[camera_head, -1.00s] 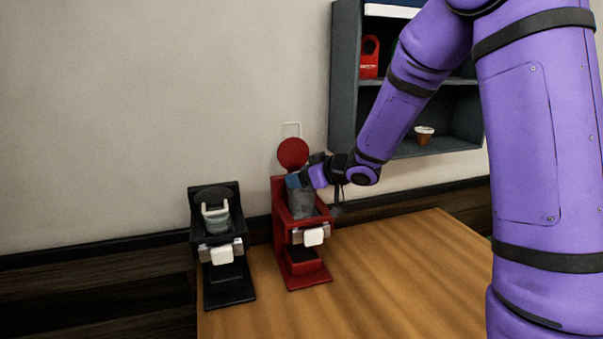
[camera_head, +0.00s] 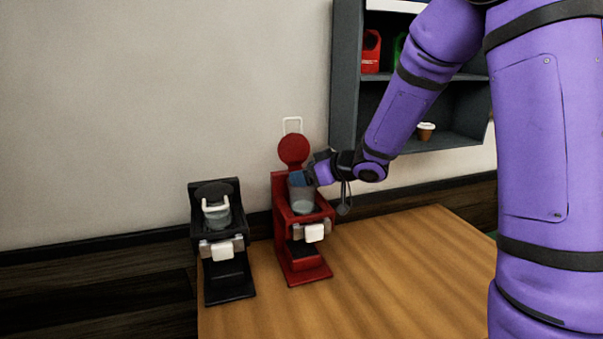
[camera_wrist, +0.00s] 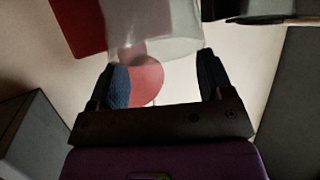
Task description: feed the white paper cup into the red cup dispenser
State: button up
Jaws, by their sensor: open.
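The red cup dispenser (camera_head: 304,265) stands on the wooden table with its round red lid (camera_head: 293,149) raised. A pale, see-through cup-like holder (camera_head: 302,200) sits upright in its top. In the wrist view, the same clear holder (camera_wrist: 152,30) lies just beyond my fingertips, with the red lid (camera_wrist: 147,79) behind it. My gripper (camera_head: 305,178) is at the holder's upper rim, its jaws (camera_wrist: 162,78) apart with nothing clearly held between them. I cannot pick out the white paper cup for certain; whether a cup is inside the holder is unclear.
A black machine (camera_head: 229,275) of similar build stands just left of the red one. A dark wall shelf (camera_head: 345,100) on the right holds a red container (camera_head: 371,52), a green one (camera_head: 399,46) and a small brown cup (camera_head: 426,132). The table's right part (camera_head: 410,270) is bare.

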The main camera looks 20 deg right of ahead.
jog(key=v, duration=0.9)
jog(key=shift+s+r, duration=0.15)
jog(key=shift+r, duration=0.05)
jog(key=shift+d+r, duration=0.1)
jog(key=shift+d, duration=0.05)
dwell(0.3)
jog(key=s+d+r+m+t+h, duration=0.1)
jog(key=s+d+r+m+h, duration=0.5)
jog(key=s+r+h, duration=0.25)
jog(key=s+a+g, duration=0.2)
jog(key=s+g, duration=0.1)
jog(key=s, duration=0.7)
jog(key=s+a+f+m+g, duration=0.1)
jog(key=s+a+g, duration=0.2)
jog(key=s, duration=0.7)
jog(key=shift+s+a+m, duration=0.2)
jog(key=shift+s+m, duration=0.1)
